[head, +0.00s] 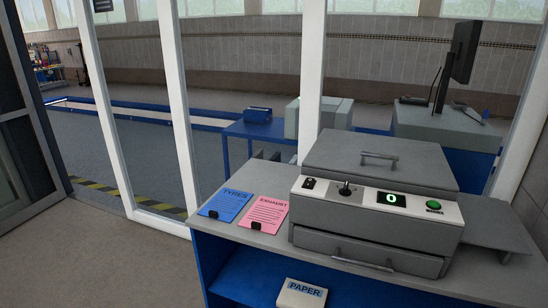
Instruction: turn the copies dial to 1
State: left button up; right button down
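A grey copier (376,215) with a white control strip sits on the counter at the right. A small dark dial (344,188) with a knob stands on the strip; its pointer is too small to read. To its right a dark display (391,199) shows a green 0. A green round button (434,205) is at the strip's right end, and a small black switch (308,183) is at its left end. The copier's lid (382,160) is down. Neither of my grippers is in view.
A blue TYRES sheet (225,204) and a pink EXHAUST sheet (265,213) lie on the counter left of the copier, each with a black clip. A PAPER box (302,294) is on the shelf below. White window posts stand behind. The floor at left is clear.

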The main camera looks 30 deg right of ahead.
aim_at(344, 192)
jog(key=z, duration=1.6)
